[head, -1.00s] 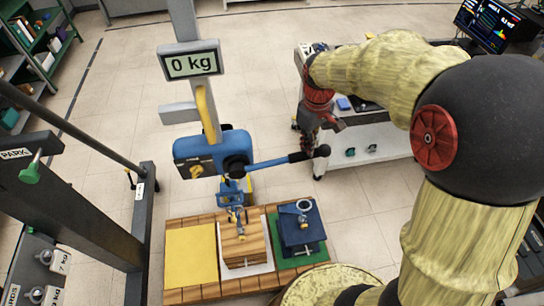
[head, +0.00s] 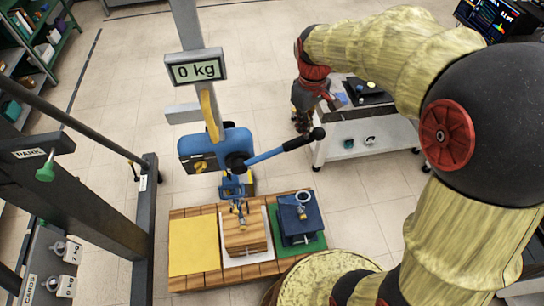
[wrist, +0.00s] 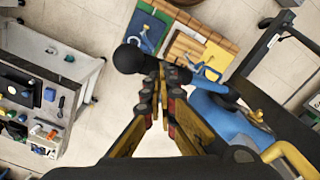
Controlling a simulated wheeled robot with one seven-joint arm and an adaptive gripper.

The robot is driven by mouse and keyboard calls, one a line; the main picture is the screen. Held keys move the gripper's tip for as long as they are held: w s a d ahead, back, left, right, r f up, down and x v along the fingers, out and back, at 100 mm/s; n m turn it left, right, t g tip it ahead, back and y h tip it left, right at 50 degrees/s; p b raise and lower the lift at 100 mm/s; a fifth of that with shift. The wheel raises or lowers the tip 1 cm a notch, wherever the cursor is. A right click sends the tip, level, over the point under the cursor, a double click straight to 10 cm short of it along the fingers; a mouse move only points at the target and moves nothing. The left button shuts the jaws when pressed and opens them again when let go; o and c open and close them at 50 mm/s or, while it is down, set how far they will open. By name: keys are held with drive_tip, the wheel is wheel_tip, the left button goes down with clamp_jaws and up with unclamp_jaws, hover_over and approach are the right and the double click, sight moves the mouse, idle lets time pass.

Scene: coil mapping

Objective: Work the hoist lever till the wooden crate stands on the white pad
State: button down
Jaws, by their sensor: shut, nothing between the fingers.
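The wooden crate (head: 246,232) sits over the white pad (head: 262,257) and seems to rest on it. The blue hook block (head: 232,188) hangs just above it; whether it is still hooked on is unclear. The blue hoist (head: 222,147) has a blue lever with a black grip (head: 300,141), pointing right and slightly up. My gripper (head: 304,128) is shut and empty beside the lever's outer end. In the wrist view my fingertips (wrist: 162,72) overlap the black grip just inside its ball end (wrist: 128,58); I cannot tell whether they touch.
The display (head: 196,68) reads 0 kg. A yellow pad (head: 194,246) lies left of the crate. A dark blue block (head: 299,218) stands on a green pad (head: 313,245) to its right. A grey frame (head: 146,220) stands at left and a white cart (head: 365,138) behind my gripper.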

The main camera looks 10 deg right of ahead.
sight(306, 143)
drive_tip(key=shift+f, duration=0.1)
drive_tip(key=shift+d+f+b, duration=0.2)
drive_tip(key=shift+f+b, duration=0.55)
drive_tip(key=shift+f, duration=0.45)
drive_tip(key=shift+d+f+b, duration=0.15)
drive_tip(key=shift+f+b, duration=0.65)
drive_tip(key=shift+f, duration=0.4)
drive_tip(key=shift+d+f+b, duration=0.2)
drive_tip(key=shift+f+b, duration=0.55)
drive_tip(key=shift+f, duration=0.45)
drive_tip(key=shift+d+f+b, duration=0.25)
drive_tip(key=shift+f+b, duration=0.45)
drive_tip(key=shift+f, duration=0.45)
drive_tip(key=shift+d+f+b, duration=0.2)
drive_tip(key=shift+f+b, duration=0.5)
drive_tip(key=shift+f, duration=0.45)
drive_tip(key=shift+f+b, duration=1.4)
drive_tip(key=shift+f, duration=1.05)
